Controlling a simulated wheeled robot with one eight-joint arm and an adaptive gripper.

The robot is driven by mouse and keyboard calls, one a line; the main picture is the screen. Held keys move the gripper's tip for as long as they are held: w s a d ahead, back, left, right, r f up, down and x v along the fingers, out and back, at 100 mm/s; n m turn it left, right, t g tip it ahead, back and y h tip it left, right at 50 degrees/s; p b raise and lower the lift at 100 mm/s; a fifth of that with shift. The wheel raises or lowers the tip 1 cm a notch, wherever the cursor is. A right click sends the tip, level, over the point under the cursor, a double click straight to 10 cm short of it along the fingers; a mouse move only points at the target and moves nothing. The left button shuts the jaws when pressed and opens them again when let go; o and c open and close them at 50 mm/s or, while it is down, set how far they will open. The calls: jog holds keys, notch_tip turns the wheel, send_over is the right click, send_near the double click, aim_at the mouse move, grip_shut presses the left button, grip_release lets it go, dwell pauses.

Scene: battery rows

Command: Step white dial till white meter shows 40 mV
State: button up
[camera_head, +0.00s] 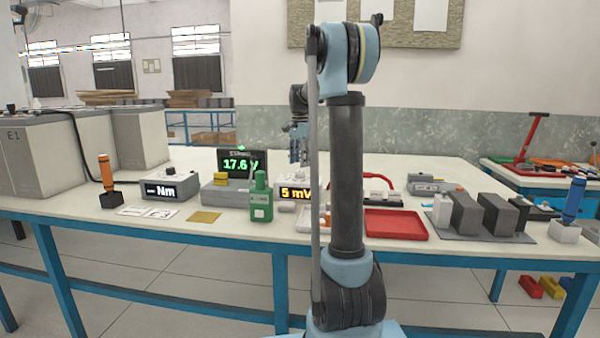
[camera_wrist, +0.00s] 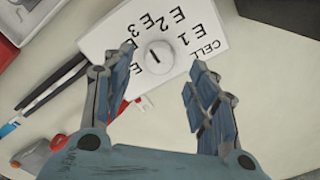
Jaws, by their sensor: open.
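In the wrist view a round white dial (camera_wrist: 159,56) with a dark pointer mark sits on a white plate (camera_wrist: 112,42) lettered CELL, E1, E2 and E3. My gripper (camera_wrist: 162,68) is open, its two fingers apart on either side of the dial in the picture; I cannot tell their height above it. In the head view my gripper (camera_head: 299,150) hangs over the table behind my arm. A meter (camera_head: 291,193) with a pale front reads 5 mV in amber, its right part hidden by my arm. I cannot make out the dial in the head view.
A green device (camera_head: 261,205) stands just left of the meter. A black display (camera_head: 240,162) reads 17.6 V, and another box (camera_head: 170,188) reads Nm. A red tray (camera_head: 396,224) lies right of my arm. Grey blocks (camera_head: 466,213) stand farther right.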

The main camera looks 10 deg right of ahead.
aim_at(300, 174)
jog(key=shift+f, duration=2.2)
jog(key=c, duration=1.1)
